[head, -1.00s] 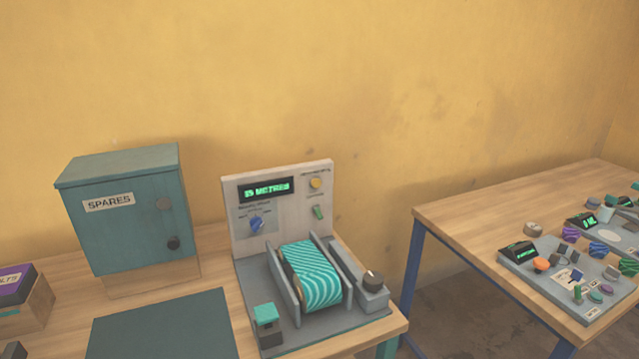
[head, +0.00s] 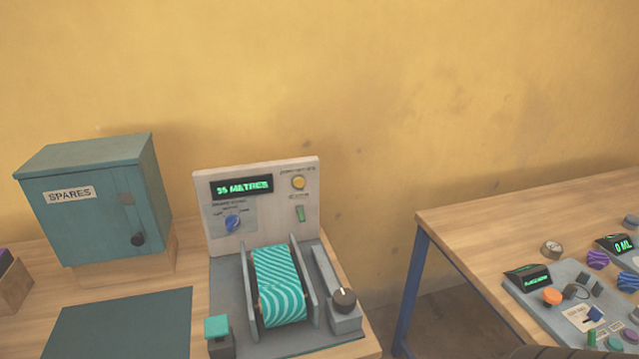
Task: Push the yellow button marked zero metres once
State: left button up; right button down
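The yellow button (head: 298,183) is round and sits at the upper right of the upright pale panel (head: 262,169) in the head view. Small lettering above it is too blurred to read. Left of it, a dark display (head: 241,187) shows green text ending in METRES; its number looks like 35 but is not sharp. Nothing touches or covers the button.
A teal striped roll (head: 279,285), black-topped knob (head: 344,298) and teal button (head: 217,327) stand in front. The spares cabinet (head: 92,218) is left. Another table (head: 480,225) with controls is right.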

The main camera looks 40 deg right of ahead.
aim_at(298, 181)
jog(key=k+l, duration=0.1)
jog(key=l, duration=0.6)
jog(key=k+l, duration=0.1)
jog(key=l, duration=0.6)
